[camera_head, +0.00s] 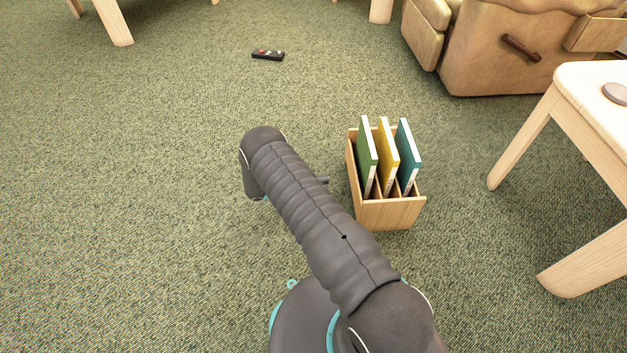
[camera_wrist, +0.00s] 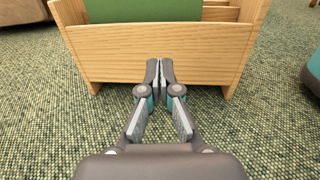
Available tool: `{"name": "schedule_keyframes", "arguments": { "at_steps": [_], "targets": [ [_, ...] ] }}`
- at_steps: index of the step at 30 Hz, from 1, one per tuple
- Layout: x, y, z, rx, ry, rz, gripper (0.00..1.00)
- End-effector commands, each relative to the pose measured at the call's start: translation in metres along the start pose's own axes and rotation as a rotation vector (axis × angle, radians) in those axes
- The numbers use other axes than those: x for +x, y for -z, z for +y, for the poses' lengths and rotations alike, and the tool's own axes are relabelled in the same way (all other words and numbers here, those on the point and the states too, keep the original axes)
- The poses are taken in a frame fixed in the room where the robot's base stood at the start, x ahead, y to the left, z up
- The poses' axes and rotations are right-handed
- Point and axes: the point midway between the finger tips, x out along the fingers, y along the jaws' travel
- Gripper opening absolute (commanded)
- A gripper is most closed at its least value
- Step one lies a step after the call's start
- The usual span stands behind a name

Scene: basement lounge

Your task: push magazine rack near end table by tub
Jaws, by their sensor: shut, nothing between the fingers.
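The magazine rack (camera_head: 390,213) is a light wooden box standing upright on the carpet, holding a green, a yellow and a teal magazine. It stands right of my arm in the head view. The end table (camera_head: 585,80), pale wood, is to its right, with a gap of carpet between them. The tan tub chair (camera_head: 490,55) is behind, at the upper right. In the wrist view my gripper (camera_wrist: 160,70) is shut and empty, its fingertips in front of the rack's wooden side panel (camera_wrist: 105,55). I cannot tell whether they touch it. In the head view my arm mostly hides the gripper.
A black remote (camera_head: 268,55) lies on the green carpet at the back. Pale furniture legs (camera_head: 114,22) stand along the top edge. A small round grey item (camera_head: 616,93) lies on the end table. The carpet on the left is clear.

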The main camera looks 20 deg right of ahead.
Motion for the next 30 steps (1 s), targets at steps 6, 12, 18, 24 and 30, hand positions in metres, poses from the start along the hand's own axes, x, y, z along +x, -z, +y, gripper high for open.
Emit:
{"name": "schedule_keyframes", "arguments": {
  "at_steps": [6,12,18,24,30],
  "targets": [
    [0.042,-0.001,0.000,0.000,0.003,0.000,0.00],
    [0.070,-0.001,-0.001,0.000,0.003,0.000,0.00],
    [0.084,0.000,-0.001,0.000,0.000,0.001,0.00],
    [0.086,0.000,-0.001,0.000,0.000,0.001,0.00],
    [0.085,0.000,0.000,0.000,-0.001,0.001,0.00]
  ]
}}
